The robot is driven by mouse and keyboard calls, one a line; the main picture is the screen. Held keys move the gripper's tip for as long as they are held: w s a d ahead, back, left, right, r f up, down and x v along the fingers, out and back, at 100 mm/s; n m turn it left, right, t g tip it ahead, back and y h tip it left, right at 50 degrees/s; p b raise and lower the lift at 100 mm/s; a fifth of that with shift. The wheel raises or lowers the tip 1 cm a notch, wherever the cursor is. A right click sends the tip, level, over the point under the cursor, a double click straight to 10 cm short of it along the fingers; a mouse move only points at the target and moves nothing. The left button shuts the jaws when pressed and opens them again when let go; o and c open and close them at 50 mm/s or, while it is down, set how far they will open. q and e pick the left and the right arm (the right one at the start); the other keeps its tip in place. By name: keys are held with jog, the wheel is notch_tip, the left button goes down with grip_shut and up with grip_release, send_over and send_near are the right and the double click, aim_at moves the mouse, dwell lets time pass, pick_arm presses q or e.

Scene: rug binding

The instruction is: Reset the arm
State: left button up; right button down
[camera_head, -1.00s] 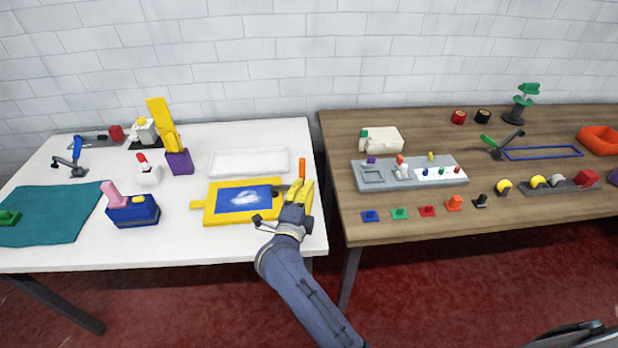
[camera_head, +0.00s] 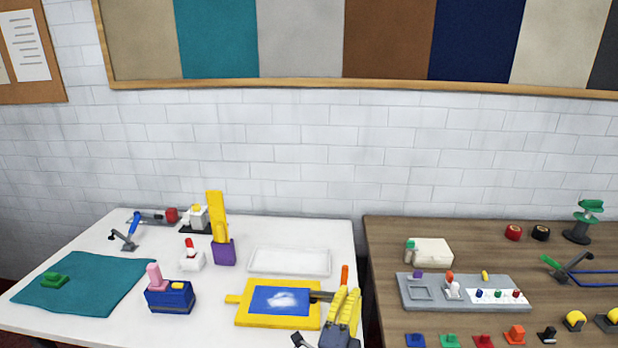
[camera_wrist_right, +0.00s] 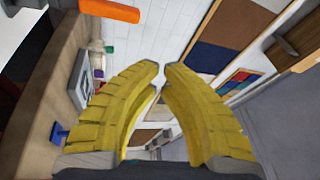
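My right gripper (camera_head: 346,304) has yellow ribbed fingers and stands at the front right corner of the white table. It is just right of a yellow frame (camera_head: 245,317) with a blue panel and white patch (camera_head: 281,299). An upright orange piece (camera_head: 345,274) is right behind the fingers. In the right wrist view, the fingers (camera_wrist_right: 161,66) come close at the tips with a narrow gap, and nothing is between them. The orange piece (camera_wrist_right: 108,10) also shows there at the top. Most of my right arm is below the head view.
A white tray (camera_head: 290,262) lies behind the frame. A blue block with a pink part (camera_head: 170,297), a purple and yellow stand (camera_head: 223,252) and a teal cloth (camera_head: 100,285) are to the left. The wooden table (camera_head: 385,265) holds a grey panel (camera_head: 412,292) and several small coloured pieces.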

jog(key=s+a+r+n+t+y, duration=0.4)
jog(key=s+n+t+y, duration=0.15)
jog(key=n+y, duration=0.7)
jog(key=s+a+f+n+g+y, duration=0.25)
jog(key=s+f+n+g, duration=0.45)
jog(key=f+n, duration=0.55)
jog(key=s+d+f+n+g+h, duration=0.3)
jog(key=s+d+f+g+h, duration=0.25)
jog(key=d+f, duration=0.45)
jog(key=s+d+f+g+h, duration=0.1)
jog(key=s+d+g+h, duration=0.15)
jog(key=s+d, duration=0.4)
jog(key=s+d+f+g+h, duration=0.15)
jog(key=s+d+h, duration=0.25)
jog(key=d, duration=0.6)
jog(key=s+a+f+g+y, duration=0.1)
jog(key=a+f+g+y, duration=0.15)
jog(key=f, duration=1.35)
jog(key=s+a+f+g+y, duration=0.1)
jog(key=s+a+f, duration=0.15)
jog(key=f, duration=1.35)
jog(key=s+f+m+g+y, duration=0.1)
jog(key=s+f+m+g, duration=0.2)
jog(key=s+f, duration=1.6)
jog(key=shift+s+a+f+m, duration=0.2)
jog(key=shift+s+a+m, duration=0.1)
jog(key=shift+s, duration=0.7)
